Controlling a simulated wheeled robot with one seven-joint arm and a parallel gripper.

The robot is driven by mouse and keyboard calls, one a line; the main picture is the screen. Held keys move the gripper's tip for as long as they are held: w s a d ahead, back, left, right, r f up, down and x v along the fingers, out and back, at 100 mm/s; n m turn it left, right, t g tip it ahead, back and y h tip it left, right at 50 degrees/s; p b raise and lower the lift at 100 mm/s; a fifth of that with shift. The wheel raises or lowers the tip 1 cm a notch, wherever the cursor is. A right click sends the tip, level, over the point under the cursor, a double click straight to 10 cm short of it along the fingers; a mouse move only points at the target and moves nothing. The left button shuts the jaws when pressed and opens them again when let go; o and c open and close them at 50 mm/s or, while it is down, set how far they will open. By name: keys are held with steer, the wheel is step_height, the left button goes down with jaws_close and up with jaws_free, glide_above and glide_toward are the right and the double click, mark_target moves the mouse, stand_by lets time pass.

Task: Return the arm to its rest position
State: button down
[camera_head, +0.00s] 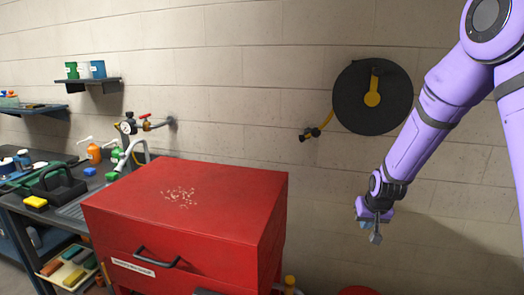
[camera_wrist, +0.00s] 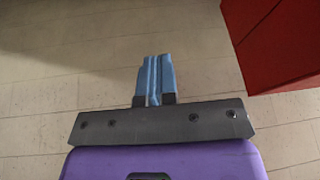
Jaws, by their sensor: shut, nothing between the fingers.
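My gripper (camera_head: 370,230) hangs at the end of my purple arm, to the right of the red cabinet and in front of the block wall in the head view. It is apart from the cabinet and points downward. In the wrist view, the two blue fingers of my gripper (camera_wrist: 155,80) are pressed together with nothing between them. The arm is bent, with its upper joint at the top right of the head view.
The red cabinet (camera_head: 190,200) stands left of my gripper; its side shows in the wrist view (camera_wrist: 275,40). A black hose reel (camera_head: 350,97) hangs on the wall. A workbench with a sink is at the left. Space around the gripper looks clear.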

steer(key=s+f+v, duration=0.1)
steer(key=s+v, duration=0.1)
steer(key=v, duration=1)
steer(key=s+f+v, duration=0.1)
steer(key=s+v, duration=0.1)
steer(key=v, duration=0.9)
steer(key=s+r, duration=0.4)
steer(key=s, duration=0.6)
steer(key=s+r+n, duration=0.1)
steer(key=s+r, duration=0.3)
steer(key=s, duration=0.7)
steer(key=shift+s+a+t, duration=0.15)
steer(key=shift+a+t, duration=0.15)
steer(key=shift+a, duration=0.1)
